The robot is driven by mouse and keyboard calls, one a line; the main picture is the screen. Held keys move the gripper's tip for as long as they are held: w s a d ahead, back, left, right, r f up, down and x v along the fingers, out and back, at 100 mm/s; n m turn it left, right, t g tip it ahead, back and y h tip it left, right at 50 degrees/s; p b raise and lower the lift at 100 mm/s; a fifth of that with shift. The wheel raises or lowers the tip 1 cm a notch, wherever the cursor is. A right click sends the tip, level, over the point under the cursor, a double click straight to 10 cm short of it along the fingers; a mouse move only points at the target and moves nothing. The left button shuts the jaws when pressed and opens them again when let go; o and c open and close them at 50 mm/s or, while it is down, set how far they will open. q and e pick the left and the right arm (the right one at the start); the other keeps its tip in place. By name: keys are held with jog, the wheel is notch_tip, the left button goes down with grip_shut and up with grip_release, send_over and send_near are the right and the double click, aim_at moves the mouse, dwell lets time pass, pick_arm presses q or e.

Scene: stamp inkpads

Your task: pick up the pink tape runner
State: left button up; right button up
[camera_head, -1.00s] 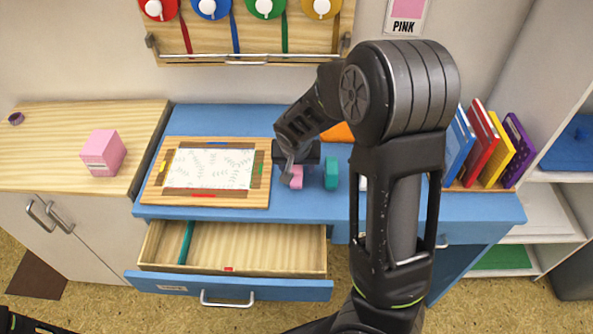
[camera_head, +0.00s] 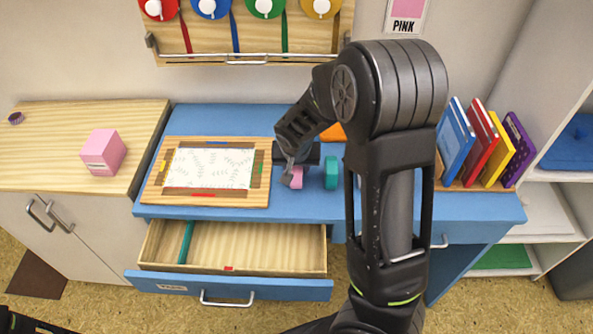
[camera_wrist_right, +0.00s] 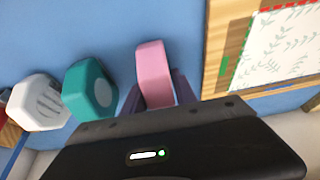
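The pink tape runner (camera_head: 297,177) stands on the blue desk top, just right of the framed leaf-pattern sheet. My right gripper (camera_head: 293,174) is down at it, and my arm hides part of the view. In the right wrist view the pink tape runner (camera_wrist_right: 154,72) lies between the two dark fingers of my right gripper (camera_wrist_right: 157,98). The fingers look spread on either side of it, and I cannot tell whether either one touches it. My left gripper is not in view; only a dark part of mine shows at the lower left corner.
A teal block-like item (camera_head: 331,173) stands close to the right; it also shows in the wrist view (camera_wrist_right: 89,90), beside a white one (camera_wrist_right: 38,102). The wooden framed sheet (camera_head: 262,160) lies left. An open drawer (camera_head: 232,290) juts out below. Upright books (camera_head: 480,140) stand right.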

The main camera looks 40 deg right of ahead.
grip_shut()
jog(key=shift+r, duration=0.1)
dwell(0.3)
notch_tip(320, 180, up, 10)
jog(key=shift+f, duration=0.1)
dwell(0.3)
dwell(0.4)
jog(key=shift+c, duration=0.8)
grip_release()
grip_shut()
